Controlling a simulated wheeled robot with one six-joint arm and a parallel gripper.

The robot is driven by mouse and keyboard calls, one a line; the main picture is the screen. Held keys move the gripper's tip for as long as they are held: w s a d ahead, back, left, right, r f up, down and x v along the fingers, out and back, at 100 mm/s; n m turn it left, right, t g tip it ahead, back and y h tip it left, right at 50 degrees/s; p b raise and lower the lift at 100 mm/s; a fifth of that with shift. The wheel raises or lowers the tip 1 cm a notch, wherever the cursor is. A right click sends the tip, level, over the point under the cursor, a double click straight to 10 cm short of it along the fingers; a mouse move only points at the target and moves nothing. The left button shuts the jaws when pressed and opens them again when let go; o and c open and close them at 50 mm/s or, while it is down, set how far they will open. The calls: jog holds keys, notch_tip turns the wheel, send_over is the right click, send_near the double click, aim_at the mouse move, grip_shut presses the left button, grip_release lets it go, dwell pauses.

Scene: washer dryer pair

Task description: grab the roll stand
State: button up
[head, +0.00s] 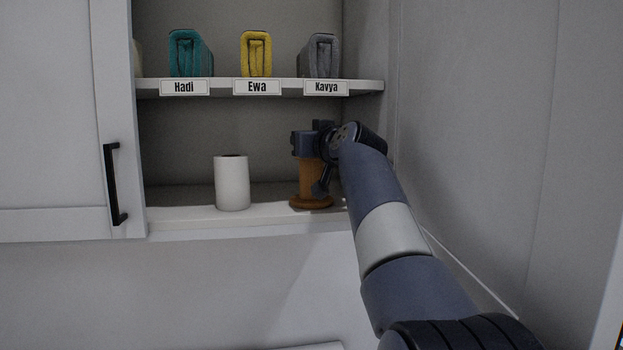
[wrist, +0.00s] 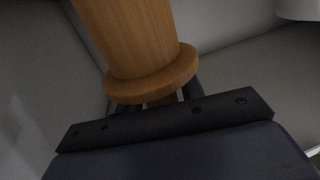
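The roll stand (head: 311,180) is an orange-brown wooden column on a round base, upright on the lower shelf. My gripper (head: 307,143) is at its upper end, which it partly hides. In the wrist view the stand (wrist: 132,35) comes down from the top edge to a round wooden flange, with a narrower part just past it. Dark fingers of my gripper (wrist: 152,98) show on both sides of that narrower part, spaced apart, about as wide as the flange. Contact between fingers and wood is not clear.
A white roll (head: 232,183) stands left of the stand on the lower shelf (head: 262,216). The upper shelf (head: 220,88) holds teal, yellow and grey folded towels above name labels. A cabinet side wall (head: 450,120) is close on the right. A cabinet door (head: 60,120) is at left.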

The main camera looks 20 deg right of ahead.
grip_shut()
jog(key=shift+r, duration=0.2)
dwell(0.5)
